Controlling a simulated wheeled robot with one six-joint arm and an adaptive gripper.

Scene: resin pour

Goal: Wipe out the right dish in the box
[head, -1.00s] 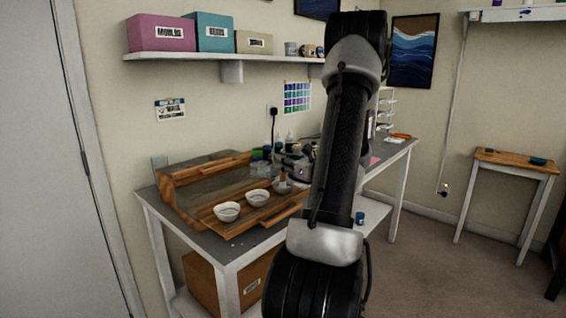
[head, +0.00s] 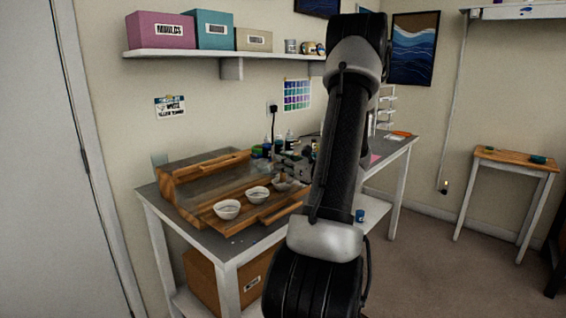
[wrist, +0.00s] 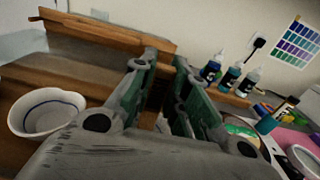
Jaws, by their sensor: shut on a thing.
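Three white dishes stand in a row in the open wooden box (head: 187,213) in the head view: the left dish (head: 227,210), the middle dish (head: 257,194) and the right dish (head: 281,187). My gripper (head: 288,172) is at the right dish and partly covers it. A white dish with a blue line (wrist: 45,113) shows left of the fingers there.
Several small bottles (wrist: 232,76) stand behind and right of the fingers. A pink mat (wrist: 295,140) with jars lies at the right. The box's raised lid (head: 205,165) is at the back. A shelf (head: 215,56) with storage boxes hangs above the workbench.

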